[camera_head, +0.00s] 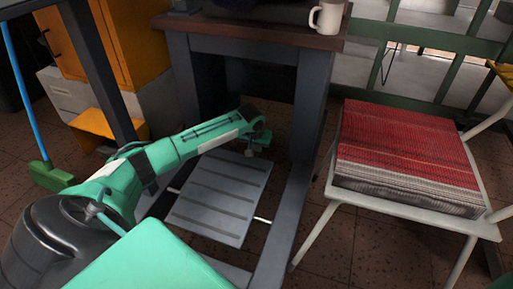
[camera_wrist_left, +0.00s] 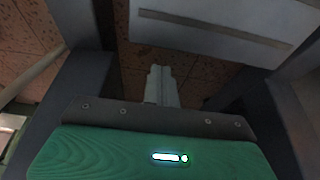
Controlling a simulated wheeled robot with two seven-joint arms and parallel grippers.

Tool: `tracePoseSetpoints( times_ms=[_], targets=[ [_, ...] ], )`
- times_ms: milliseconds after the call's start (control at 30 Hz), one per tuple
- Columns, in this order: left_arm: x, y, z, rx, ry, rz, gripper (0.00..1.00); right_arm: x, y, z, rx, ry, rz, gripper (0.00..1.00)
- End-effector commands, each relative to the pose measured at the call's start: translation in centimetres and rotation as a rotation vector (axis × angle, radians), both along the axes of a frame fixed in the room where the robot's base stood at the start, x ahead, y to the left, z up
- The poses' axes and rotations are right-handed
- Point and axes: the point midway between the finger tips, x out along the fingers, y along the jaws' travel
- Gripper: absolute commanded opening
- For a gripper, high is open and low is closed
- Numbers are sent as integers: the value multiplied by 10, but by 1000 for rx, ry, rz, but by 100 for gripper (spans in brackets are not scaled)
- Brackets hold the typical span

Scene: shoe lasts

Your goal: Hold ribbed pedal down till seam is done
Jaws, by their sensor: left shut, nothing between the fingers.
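The ribbed pedal (camera_head: 222,196) is a grey plate with dark cross ribs, low between the legs of the dark-framed machine table (camera_head: 255,45). Part of it shows at the top of the left wrist view (camera_wrist_left: 225,28). My green left arm reaches in under the table. My left gripper (camera_head: 250,152) is by the pedal's far edge, pointing down. In the left wrist view its fingers (camera_wrist_left: 159,72) are closed together and empty, with floor visible around the tips. I cannot tell whether they touch the pedal.
A white chair (camera_head: 410,208) with a red and grey stack (camera_head: 405,150) stands at the right. A mug (camera_head: 327,16) is on the tabletop. An orange cabinet (camera_head: 90,40) and a green-headed broom (camera_head: 50,176) are at the left. Table legs flank the pedal closely.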

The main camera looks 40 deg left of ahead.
Motion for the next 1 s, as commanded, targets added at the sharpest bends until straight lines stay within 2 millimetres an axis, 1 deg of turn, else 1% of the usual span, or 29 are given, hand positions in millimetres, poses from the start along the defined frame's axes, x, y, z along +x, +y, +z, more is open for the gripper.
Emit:
tracePoseSetpoints(
  times_ms=[33,100,233,400,633,1000],
  targets=[
    [3,1,-14,0,0,1,0,-2,0,-10,5,-4,2,36],
    [6,2,-24,0,1,1,0,-3,0,-15,8,-7,4,36],
    [13,4,-42,0,0,1,0,-6,2,-25,12,-12,5,36],
    [15,5,-59,0,0,0,0,-9,2,-36,21,-17,8,36],
    [17,6,-71,1,0,0,0,-12,4,-43,22,-23,8,36],
    [17,6,-72,1,0,0,0,-13,3,-42,29,-21,14,36]
  ],
)
